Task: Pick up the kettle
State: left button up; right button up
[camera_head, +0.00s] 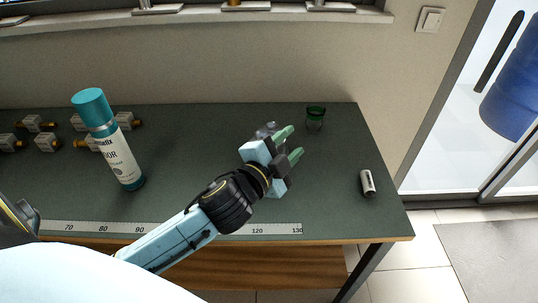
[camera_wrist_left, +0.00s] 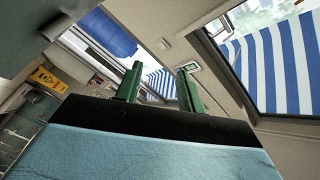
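I cannot make out a kettle for certain in either view. My left gripper (camera_head: 291,144) is above the table, left of and in front of that vessel in the head view. Its two green fingers are apart with nothing between them; the gap also shows in the left wrist view (camera_wrist_left: 158,85). The gripper hides a patch of table behind it. My right gripper is not in view.
A tall teal-capped spray can (camera_head: 117,153) stands on the left of the table, beside several small metal fittings (camera_head: 47,142). A small grey cylinder (camera_head: 368,183) lies near the right edge. A ruler strip (camera_head: 258,230) runs along the front. A wall is behind.

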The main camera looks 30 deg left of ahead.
pick_arm(q)
jog(key=w+d+r+m+g+h, duration=0.2)
jog(key=d+r+m+h, duration=0.55)
jog(key=m+h, duration=0.7)
jog(key=s+a+f+m+g+y, duration=0.1)
jog(key=a+f+m+g+y, duration=0.6)
jog(key=m+g, duration=0.85)
jog(key=a+f+m+t+y, duration=0.2)
jog(key=a+m+y, duration=0.3)
jog(key=a, duration=0.8)
jog(key=shift+s+a+f+p+x, duration=0.1)
jog(key=shift+s+a+p+x, duration=0.05)
jog(key=shift+x, duration=2)
jog(key=shift+s+a+f+p+x, duration=0.1)
jog(key=shift+a+p+x, duration=0.05)
jog(key=shift+x, duration=2)
jog(key=shift+s+a+f+p+x, duration=0.1)
jog(key=shift+s+a+p+x, duration=0.05)
jog(key=shift+x, duration=2)
